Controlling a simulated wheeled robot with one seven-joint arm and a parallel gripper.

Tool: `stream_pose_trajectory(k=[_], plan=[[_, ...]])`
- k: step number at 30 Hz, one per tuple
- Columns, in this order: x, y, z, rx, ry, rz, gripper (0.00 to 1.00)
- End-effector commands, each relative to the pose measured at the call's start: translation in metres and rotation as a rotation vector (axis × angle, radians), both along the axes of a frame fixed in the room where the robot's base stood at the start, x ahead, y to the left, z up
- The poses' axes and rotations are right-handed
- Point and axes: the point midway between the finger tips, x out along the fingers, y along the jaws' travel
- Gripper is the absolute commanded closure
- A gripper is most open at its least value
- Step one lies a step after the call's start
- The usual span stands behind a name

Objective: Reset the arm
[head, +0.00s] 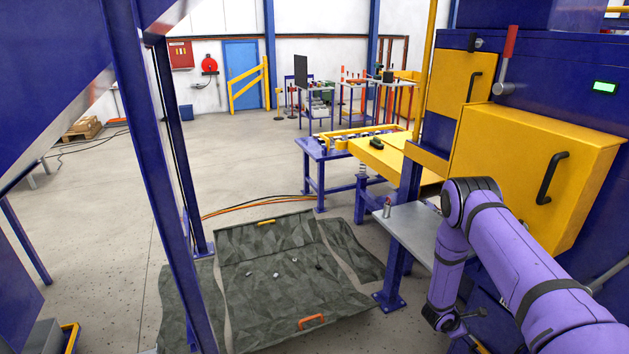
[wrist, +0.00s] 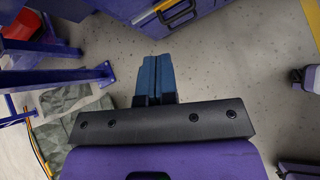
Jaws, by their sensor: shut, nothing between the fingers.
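My arm is purple and reaches in from the lower right of the head view, bent downward at its far end. In the wrist view my gripper (wrist: 157,62) shows two blue fingers side by side, shut against each other with nothing between them. They point away over bare grey floor and touch nothing that I can see. In the head view I cannot make out the fingers.
A blue machine with a yellow cabinet (head: 540,165) stands close on the right. A small grey shelf (head: 415,232) juts out beside my arm. A blue post (head: 150,150) rises at left. A grey-green mat (head: 290,275) lies on the floor. Open floor (head: 100,200) spreads left.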

Motion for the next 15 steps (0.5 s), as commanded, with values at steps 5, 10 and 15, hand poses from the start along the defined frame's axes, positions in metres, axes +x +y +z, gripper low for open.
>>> stream_pose_trajectory(k=[5,10,15], plan=[[0.03,-0.002,0.088,-0.007,-0.102,-0.124,1.0],[0.043,-0.001,0.166,0.0,-0.189,-0.242,1.0],[0.045,0.002,0.242,0.018,-0.273,-0.358,1.0]])
